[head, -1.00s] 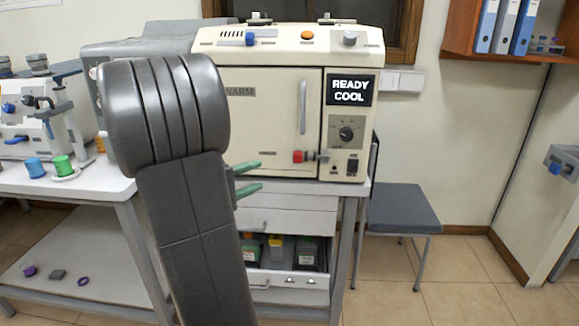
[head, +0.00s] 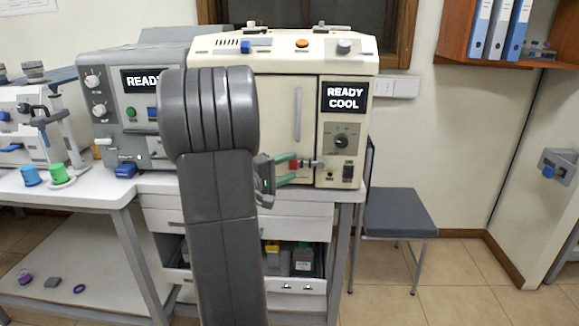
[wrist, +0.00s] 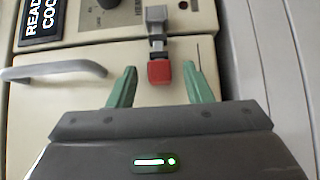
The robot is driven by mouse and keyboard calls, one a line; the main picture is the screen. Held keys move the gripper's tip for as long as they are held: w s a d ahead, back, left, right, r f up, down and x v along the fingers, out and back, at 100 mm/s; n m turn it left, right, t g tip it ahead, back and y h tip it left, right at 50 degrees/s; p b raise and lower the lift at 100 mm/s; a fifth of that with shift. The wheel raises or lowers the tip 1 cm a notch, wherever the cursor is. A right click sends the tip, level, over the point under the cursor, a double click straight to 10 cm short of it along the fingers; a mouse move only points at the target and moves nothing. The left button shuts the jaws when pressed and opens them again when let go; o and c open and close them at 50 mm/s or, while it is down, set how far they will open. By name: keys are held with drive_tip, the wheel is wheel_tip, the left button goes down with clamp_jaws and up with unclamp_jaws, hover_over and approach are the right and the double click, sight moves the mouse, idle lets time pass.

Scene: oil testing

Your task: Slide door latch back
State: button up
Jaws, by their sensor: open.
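The door latch is a small red knob (head: 293,164) on a grey metal slide (head: 310,163), low on the front of the cream oven (head: 268,130). In the wrist view the red knob (wrist: 159,73) lies between the two green fingertips of my gripper (wrist: 160,78), with a gap on each side. The grey slide (wrist: 156,30) runs away beyond it. In the head view my gripper (head: 283,171) is open at the latch, partly hidden behind my arm. The oven door looks shut, with a pale vertical handle (head: 298,114).
The oven's display (head: 345,97) reads READY COOL. A grey device (head: 125,105) stands left of the oven, partly behind my arm. A partly open drawer with bottles (head: 303,260) is below. A grey chair (head: 397,212) stands right of the bench, with clear floor beyond.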

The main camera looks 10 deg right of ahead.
drive_tip(key=shift+w+d, duration=0.25)
drive_tip(key=shift+d, duration=0.15)
clamp_jaws()
drive_tip(key=shift+w+a+b, duration=0.25)
drive_tip(key=shift+a+b, duration=0.3)
drive_tip(key=shift+a, duration=0.35)
drive_tip(key=shift+w+a+b, duration=0.25)
drive_tip(key=shift+a+b, duration=0.25)
drive_tip(key=shift+a, duration=0.4)
unclamp_jaws()
drive_tip(key=shift+a, duration=0.1)
drive_tip(key=v, duration=1.3)
drive_tip(key=shift+s+a, duration=0.2)
drive_tip(key=shift+a, duration=0.15)
drive_tip(key=shift+d, duration=0.1)
